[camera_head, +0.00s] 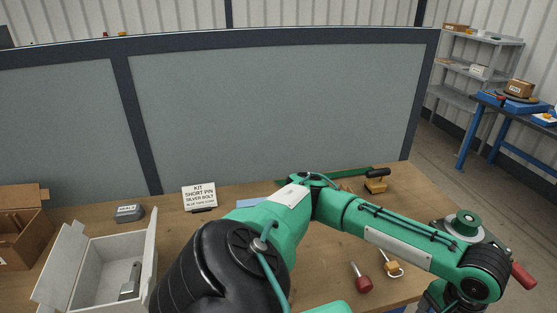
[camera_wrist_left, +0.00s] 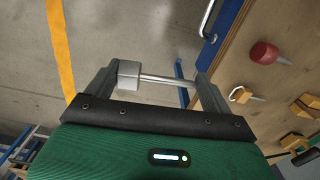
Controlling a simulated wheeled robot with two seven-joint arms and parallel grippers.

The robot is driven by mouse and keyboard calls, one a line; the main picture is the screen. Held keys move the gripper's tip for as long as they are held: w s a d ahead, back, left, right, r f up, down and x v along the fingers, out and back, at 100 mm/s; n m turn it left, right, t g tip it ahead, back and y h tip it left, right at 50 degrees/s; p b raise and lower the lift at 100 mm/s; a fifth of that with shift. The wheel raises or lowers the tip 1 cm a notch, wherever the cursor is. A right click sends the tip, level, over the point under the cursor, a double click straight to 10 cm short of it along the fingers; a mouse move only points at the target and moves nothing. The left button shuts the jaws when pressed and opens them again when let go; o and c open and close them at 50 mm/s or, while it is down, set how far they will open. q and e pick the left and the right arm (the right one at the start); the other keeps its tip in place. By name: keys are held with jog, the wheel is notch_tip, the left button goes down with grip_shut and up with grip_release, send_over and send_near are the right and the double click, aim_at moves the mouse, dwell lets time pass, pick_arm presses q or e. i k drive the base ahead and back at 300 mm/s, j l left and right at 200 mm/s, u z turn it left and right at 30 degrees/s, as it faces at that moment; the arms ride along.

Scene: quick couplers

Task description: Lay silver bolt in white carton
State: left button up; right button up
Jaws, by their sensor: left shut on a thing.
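The white carton (camera_head: 88,270) stands open at the lower left of the head view, its flaps spread. A grey metal piece (camera_head: 130,282) is inside it, against the right side. My left arm reaches across the table to the lower right, far from the carton. In the left wrist view my left gripper (camera_wrist_left: 160,78) is shut on the silver bolt (camera_wrist_left: 165,79). The bolt has a blocky grey head at the left finger and a thin shank running across to the right finger. It is held off the table edge, above the floor. My right gripper is not in view.
A kit card (camera_head: 199,196) and a small grey box (camera_head: 129,213) stand behind the carton. A brown box (camera_head: 20,235) is at the far left. A partition (camera_head: 270,100) closes the back.

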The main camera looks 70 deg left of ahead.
aim_at(114, 291)
jog(key=i+l+u, duration=0.1)
jog(key=u, duration=0.25)
jog(key=i+l+u, duration=0.15)
jog(key=u, duration=0.25)
jog(key=i+l+u, duration=0.1)
jog(key=u, duration=1.8)
